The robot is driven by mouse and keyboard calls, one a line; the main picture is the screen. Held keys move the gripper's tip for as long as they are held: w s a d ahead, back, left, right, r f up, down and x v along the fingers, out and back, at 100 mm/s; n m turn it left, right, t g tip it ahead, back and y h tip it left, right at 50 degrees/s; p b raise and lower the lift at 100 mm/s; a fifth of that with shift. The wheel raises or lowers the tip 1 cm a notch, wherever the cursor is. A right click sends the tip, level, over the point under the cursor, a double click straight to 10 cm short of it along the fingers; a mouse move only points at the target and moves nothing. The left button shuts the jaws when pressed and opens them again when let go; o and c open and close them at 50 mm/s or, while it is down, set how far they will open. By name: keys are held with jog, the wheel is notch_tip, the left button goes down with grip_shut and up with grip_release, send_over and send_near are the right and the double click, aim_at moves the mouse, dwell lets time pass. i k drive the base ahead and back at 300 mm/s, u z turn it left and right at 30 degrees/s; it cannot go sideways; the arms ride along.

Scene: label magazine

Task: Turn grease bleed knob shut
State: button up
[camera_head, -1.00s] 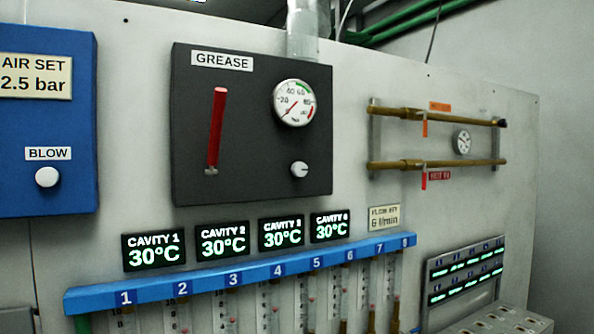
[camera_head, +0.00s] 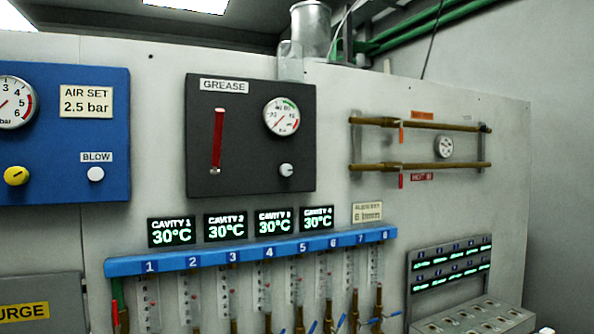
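A red lever or bar (camera_head: 217,140) stands upright at the panel's left. My gripper is not in view.
A blue air panel (camera_head: 110,125) with a yellow knob (camera_head: 16,176) and white BLOW knob (camera_head: 96,174) is at left. A blue rail (camera_head: 215,257) with numbered flow tubes runs below the temperature displays. Brass pipes (camera_head: 420,166) stick out at right.

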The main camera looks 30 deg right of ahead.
aim_at(285, 170)
jog(key=z, duration=0.35)
jog(key=i, duration=1.15)
jog(key=u, duration=0.4)
